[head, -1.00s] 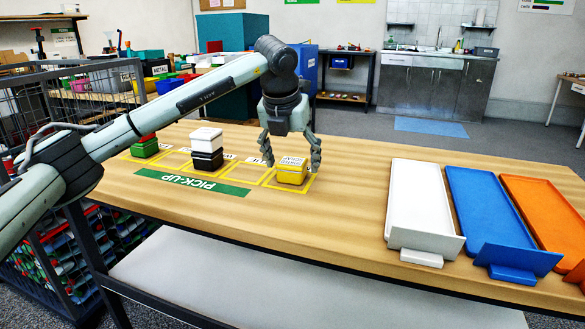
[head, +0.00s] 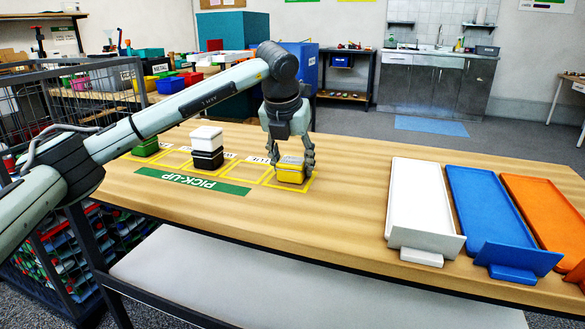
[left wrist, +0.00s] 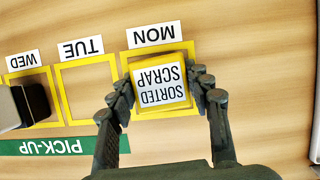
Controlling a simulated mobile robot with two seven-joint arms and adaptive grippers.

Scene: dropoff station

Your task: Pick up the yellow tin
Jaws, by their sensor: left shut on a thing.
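The yellow tin (head: 290,172) sits in the pick-up square at the right end of the row on the table. In the left wrist view the tin (left wrist: 161,90) carries a white label reading "SORTED SCRAP" and lies within the yellow square marked "MON". My left gripper (head: 291,164) reaches down over it from above, with its fingers on both sides of the tin. In the left wrist view the left gripper (left wrist: 163,92) is shut on the tin's two sides. My right gripper does not show.
A white tin on a black tin (head: 207,148) stands in another square to the left. A green tin (head: 145,149) is farther left. White (head: 421,205), blue (head: 492,205) and orange (head: 540,205) trays lie at the right. The table between squares and trays is clear.

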